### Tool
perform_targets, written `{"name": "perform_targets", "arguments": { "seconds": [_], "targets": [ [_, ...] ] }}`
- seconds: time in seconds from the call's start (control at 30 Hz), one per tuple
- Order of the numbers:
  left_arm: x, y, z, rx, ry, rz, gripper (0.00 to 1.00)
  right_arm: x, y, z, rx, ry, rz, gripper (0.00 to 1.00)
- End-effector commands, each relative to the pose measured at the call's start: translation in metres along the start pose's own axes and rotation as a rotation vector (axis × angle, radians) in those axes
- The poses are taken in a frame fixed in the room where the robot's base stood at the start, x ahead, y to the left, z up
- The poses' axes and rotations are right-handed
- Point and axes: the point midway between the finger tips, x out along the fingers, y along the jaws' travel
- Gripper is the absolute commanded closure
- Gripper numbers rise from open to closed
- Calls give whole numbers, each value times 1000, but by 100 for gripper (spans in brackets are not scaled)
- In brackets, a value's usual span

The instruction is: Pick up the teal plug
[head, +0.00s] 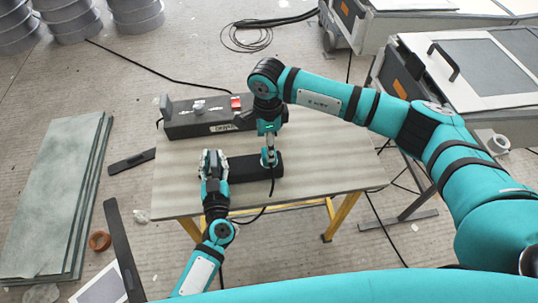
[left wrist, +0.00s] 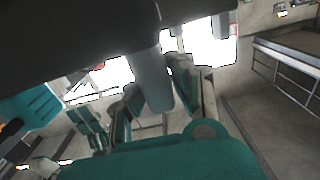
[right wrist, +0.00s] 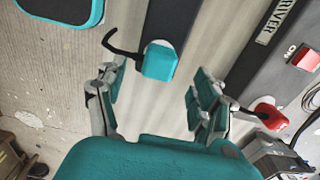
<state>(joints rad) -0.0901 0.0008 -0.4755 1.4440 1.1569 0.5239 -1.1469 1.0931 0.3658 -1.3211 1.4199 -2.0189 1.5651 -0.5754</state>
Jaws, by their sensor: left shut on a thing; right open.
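The teal plug (right wrist: 160,61) shows in the right wrist view at the end of a black block (right wrist: 172,22), with a black cable (right wrist: 122,45) curling off it. My right gripper (right wrist: 158,88) is open, its fingers on either side of the line to the plug and apart from it. In the head view it points down over the right end of the black block (head: 242,166). My left gripper (head: 213,158) is at the block's left end. In the left wrist view it is shut on a grey cylinder (left wrist: 151,75) running up to a large dark body.
A dark box with a red switch (head: 236,102) stands along the table's back edge; the switch also shows in the right wrist view (right wrist: 304,58). The tabletop (head: 320,165) is bare to the right.

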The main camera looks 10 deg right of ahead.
Motion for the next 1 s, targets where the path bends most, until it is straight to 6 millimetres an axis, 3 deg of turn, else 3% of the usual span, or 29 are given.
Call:
{"name": "perform_targets", "arguments": {
  "seconds": [0.17,0.43,0.7,1.0],
  "targets": [
    [0,0,0,-1,-1,1,100,12,1,-1,1,1,2,31],
    [0,0,0,-1,-1,1,100,50,1,-3,3,1,3,31],
    [0,0,0,-1,-1,1,100,54,0,-3,2,1,0,32],
    [0,0,0,-1,-1,1,100,54,0,-3,2,1,0,71]
  ]
}}
